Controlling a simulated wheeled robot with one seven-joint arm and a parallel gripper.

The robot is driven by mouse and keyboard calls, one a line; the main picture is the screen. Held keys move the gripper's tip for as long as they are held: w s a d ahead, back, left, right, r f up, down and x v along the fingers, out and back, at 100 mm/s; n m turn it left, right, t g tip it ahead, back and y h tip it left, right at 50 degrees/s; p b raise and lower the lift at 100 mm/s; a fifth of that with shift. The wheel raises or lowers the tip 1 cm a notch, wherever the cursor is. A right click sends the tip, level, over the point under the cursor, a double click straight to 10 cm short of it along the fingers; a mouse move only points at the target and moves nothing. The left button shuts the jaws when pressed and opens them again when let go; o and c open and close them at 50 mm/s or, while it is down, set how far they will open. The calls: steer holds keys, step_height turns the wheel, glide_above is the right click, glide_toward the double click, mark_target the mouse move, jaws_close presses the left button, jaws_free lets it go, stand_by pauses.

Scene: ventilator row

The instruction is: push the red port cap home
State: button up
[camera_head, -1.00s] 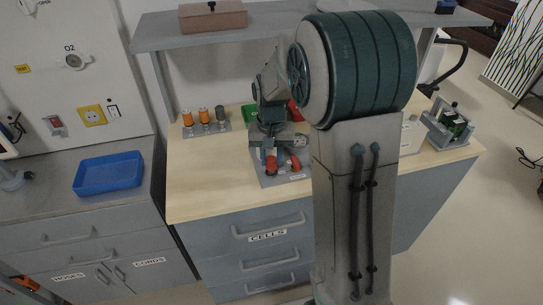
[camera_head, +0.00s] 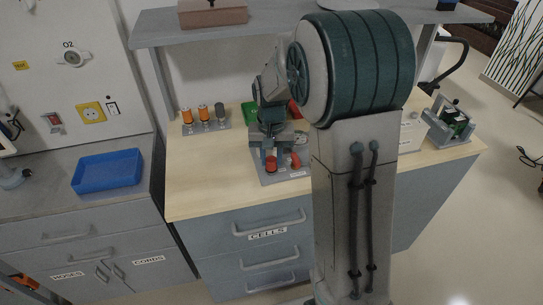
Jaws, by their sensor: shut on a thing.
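Two small red pieces show on a grey plate (camera_head: 285,179) on the wooden bench top. One red cap (camera_head: 271,163) stands at the left, right under my gripper (camera_head: 271,153). The other red piece (camera_head: 295,160) lies just to its right and looks tilted. My gripper points down and is shut on the left red cap. The fingertips are small and dark here, and the port under the cap is hidden, so I cannot tell how deep the cap sits.
Orange and grey cylinders (camera_head: 203,113) stand on a holder at the bench's back left. A green thing (camera_head: 249,112) and another red thing (camera_head: 295,109) are partly hidden behind my arm. A blue tray (camera_head: 106,172) lies on the left counter. The bench's front left is clear.

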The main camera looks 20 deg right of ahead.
mark_target(271, 160)
steer(key=o, duration=1)
steer(key=shift+r+p, duration=2.65)
steer(key=shift+r, duration=0.9)
steer(key=s+r+n+t, duration=0.1)
steer(key=s+r, duration=0.3)
steer(key=s, duration=0.6)
steer(key=s+r+n+t, duration=0.2)
steer(key=s+r, duration=0.1)
steer(key=s, duration=0.8)
steer(key=shift+r, duration=0.4)
